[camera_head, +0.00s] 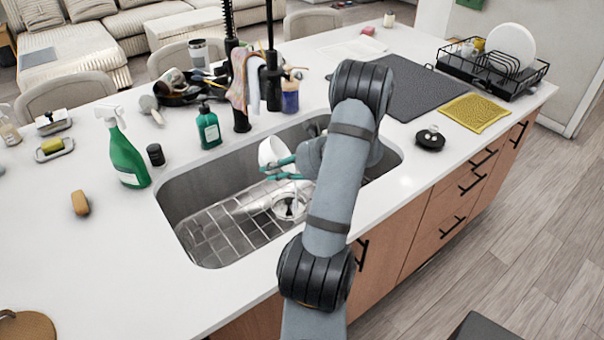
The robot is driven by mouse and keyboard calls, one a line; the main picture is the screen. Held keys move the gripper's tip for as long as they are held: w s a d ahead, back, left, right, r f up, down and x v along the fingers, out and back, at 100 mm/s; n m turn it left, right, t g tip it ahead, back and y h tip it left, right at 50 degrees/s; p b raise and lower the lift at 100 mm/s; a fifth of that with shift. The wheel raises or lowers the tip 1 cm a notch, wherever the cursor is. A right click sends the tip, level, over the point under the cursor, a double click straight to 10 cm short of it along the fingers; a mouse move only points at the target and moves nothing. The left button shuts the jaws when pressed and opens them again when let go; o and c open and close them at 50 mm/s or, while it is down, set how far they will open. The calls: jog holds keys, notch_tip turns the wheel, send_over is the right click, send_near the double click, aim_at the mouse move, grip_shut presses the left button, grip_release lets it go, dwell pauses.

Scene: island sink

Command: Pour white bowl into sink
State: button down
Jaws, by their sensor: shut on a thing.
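The white bowl (273,153) is held over the sink (190,190), tipped on its side. My gripper (279,168) with teal fingers is shut on the bowl at its lower right edge. My own arm hides the right part of the sink and part of the gripper. The bowl's inside is not clearly visible, so I cannot tell if anything is in it. Below it in the sink lie a metal rack (225,232) and a shiny round drain area (290,207).
A green spray bottle (124,152) and a green soap bottle (208,128) stand left of the sink. The faucet (271,75) with a hanging cloth (243,80) rises behind it. A dish rack (492,68), dark mat (412,86) and yellow cloth (475,112) lie right.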

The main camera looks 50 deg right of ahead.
jog(key=shift+s+d+r+m+t+y+b, duration=0.3)
jog(key=shift+s+r+t+y+b, duration=0.1)
jog(key=shift+t, duration=0.3)
dwell(0.4)
jog(key=shift+s+d+r+t+y+b, duration=0.2)
jog(key=shift+r+t+y+b, duration=0.1)
jog(key=shift+t+b, duration=0.15)
